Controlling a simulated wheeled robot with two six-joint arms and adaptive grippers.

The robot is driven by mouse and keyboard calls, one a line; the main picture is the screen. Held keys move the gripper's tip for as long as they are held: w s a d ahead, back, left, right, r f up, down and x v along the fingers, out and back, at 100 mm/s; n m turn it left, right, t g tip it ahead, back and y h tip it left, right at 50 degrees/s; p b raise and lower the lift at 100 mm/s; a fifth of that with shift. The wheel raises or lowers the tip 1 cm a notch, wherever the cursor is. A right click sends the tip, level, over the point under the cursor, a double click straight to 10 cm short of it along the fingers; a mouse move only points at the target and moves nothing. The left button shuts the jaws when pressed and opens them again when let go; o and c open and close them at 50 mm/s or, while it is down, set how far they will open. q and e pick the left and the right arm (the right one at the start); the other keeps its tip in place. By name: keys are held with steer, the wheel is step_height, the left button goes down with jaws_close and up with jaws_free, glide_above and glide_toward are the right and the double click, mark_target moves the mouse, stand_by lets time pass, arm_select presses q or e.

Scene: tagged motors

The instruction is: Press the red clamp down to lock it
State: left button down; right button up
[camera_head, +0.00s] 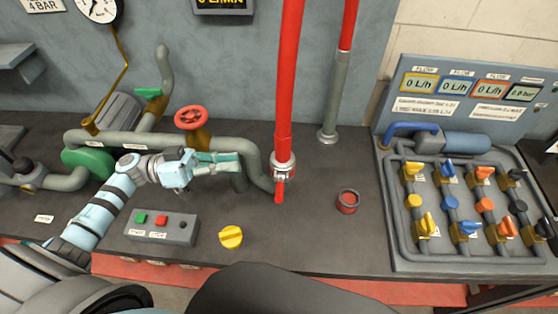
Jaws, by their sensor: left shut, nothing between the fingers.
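The red clamp lever (280,191) hangs down from a silver clamp ring (283,174) at the lower end of the thick red hose (287,90), where it meets a grey pipe. My left gripper (238,163) is shut and empty. In the picture it is left of the clamp, with its fingers pointing right and a gap between the fingertips and the lever. Whether the clamp is locked cannot be told. My right gripper is not in view.
A red valve wheel (191,118) stands behind my left gripper. A button box (161,227) and a yellow knob (231,237) lie in front. A red-rimmed cup-like fitting (348,201) and a valve panel (460,262) are to the right. The worktop (310,235) right of the knob is clear.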

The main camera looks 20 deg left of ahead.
arm_select(q)
step_height(320, 180, up, 2)
steer(key=p, duration=0.2)
glide_above(280, 188)
steer(key=a, duration=0.2)
steer(key=f, duration=0.4)
steer(key=shift+s, duration=0.4)
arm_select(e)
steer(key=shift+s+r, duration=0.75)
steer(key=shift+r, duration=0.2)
arm_select(q)
steer(key=shift+r, duration=0.1)
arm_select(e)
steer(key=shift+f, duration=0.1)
arm_select(q)
steer(key=shift+s+f+m+g+b, duration=0.15)
steer(key=shift+f+m+g+b, duration=0.15)
steer(key=shift+m+b, duration=0.2)
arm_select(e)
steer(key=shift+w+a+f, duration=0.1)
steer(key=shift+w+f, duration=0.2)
